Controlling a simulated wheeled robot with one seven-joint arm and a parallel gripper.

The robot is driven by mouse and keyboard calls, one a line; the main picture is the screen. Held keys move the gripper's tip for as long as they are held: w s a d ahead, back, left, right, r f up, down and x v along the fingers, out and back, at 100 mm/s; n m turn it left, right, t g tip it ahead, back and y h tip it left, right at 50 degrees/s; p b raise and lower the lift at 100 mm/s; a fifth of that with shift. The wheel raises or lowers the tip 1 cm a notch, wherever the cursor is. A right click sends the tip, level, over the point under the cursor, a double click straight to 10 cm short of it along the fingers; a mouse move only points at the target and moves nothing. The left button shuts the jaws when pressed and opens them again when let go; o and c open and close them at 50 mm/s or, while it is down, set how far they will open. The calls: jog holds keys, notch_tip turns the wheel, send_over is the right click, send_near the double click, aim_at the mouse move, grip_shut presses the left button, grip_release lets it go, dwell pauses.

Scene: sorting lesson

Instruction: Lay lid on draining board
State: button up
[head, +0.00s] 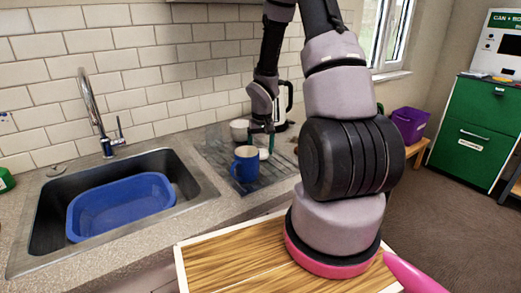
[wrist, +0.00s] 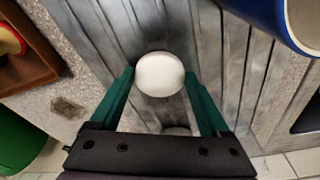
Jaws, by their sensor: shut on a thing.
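My gripper (head: 264,142) points down over the draining board (head: 275,178) beside the sink. Its two green fingers also show in the wrist view (wrist: 159,78), shut on a white round lid (wrist: 159,74). In the head view the lid (head: 264,154) is a small white patch behind the blue mug (head: 246,163), partly hidden. The grey ridged board (wrist: 215,60) lies beneath the lid in the wrist view. I cannot tell whether the lid touches the board.
The mug (wrist: 295,22) stands close to the gripper. A white bowl (head: 239,130) and a kettle (head: 284,102) are behind. The sink (head: 45,226) holds a blue basin (head: 120,203). The board's front right part is bare.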

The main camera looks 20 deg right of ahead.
jog(key=shift+f, duration=0.1)
jog(key=o, duration=1.2)
jog(key=shift+c, duration=0.2)
notch_tip(320, 180, up, 12)
jog(key=s, duration=0.2)
notch_tip(320, 180, up, 17)
jog(key=m+t, duration=0.1)
jog(key=t, duration=0.2)
send_over(262, 155)
jog(key=s+a, duration=0.4)
jog(key=s, duration=0.4)
jog(key=s+a+r+m+t+y, duration=0.1)
jog(key=s+a+r+t+y, duration=0.1)
jog(key=s+a+r, duration=0.3)
jog(key=s+r, duration=0.3)
jog(key=s, duration=0.4)
jog(key=shift+r, duration=0.2)
